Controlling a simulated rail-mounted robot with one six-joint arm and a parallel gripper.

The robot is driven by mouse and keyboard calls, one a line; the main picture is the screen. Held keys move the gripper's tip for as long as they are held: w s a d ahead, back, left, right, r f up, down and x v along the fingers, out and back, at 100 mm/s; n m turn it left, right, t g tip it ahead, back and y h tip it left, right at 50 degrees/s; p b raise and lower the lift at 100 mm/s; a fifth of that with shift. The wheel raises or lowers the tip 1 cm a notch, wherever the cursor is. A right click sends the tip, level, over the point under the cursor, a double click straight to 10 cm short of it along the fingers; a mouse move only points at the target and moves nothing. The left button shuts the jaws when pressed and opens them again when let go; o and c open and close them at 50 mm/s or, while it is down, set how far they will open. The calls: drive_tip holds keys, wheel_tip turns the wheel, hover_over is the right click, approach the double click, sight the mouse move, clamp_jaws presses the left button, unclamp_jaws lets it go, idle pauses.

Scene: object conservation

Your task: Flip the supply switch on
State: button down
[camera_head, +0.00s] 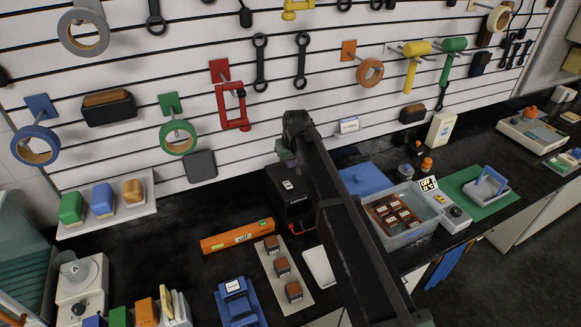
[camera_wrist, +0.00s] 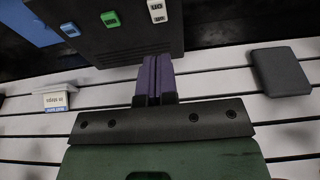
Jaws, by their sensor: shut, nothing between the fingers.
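A black box (camera_head: 292,208), which seems to be the supply, stands on the dark bench against the slatted wall, partly hidden behind my arm. A small white label (camera_head: 287,185) shows on it. In the wrist view the black box (camera_wrist: 125,45) fills the top, with a green piece (camera_wrist: 110,18) and a white lettered piece (camera_wrist: 157,11) on its face. I cannot tell which of these is the switch or how it is set. My gripper (camera_wrist: 157,63) is shut and empty, its purple fingers together at the box's edge. I cannot tell whether they touch it.
An orange bar (camera_head: 237,236) lies in front of the box, beside a tray of brown blocks (camera_head: 282,266). A blue pad (camera_head: 362,180) and a grey bin (camera_head: 407,255) are to the right. Tools hang on the wall above, and a dark grey block (camera_head: 201,166) is on it at left.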

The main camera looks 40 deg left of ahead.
sight(289, 186)
drive_tip(key=b+x, duration=0.2)
drive_tip(key=x, duration=0.1)
drive_tip(key=b+x, duration=0.3)
drive_tip(key=d+b+x, duration=0.1)
drive_tip(key=b+x, duration=0.2)
drive_tip(key=x, duration=0.1)
drive_tip(key=shift+s+f, duration=0.15)
drive_tip(key=shift+s, duration=0.1)
drive_tip(key=shift+d+f+b, duration=0.1)
drive_tip(key=shift+f+b, duration=0.3)
drive_tip(key=shift+b, duration=0.2)
drive_tip(key=shift+r, duration=0.1)
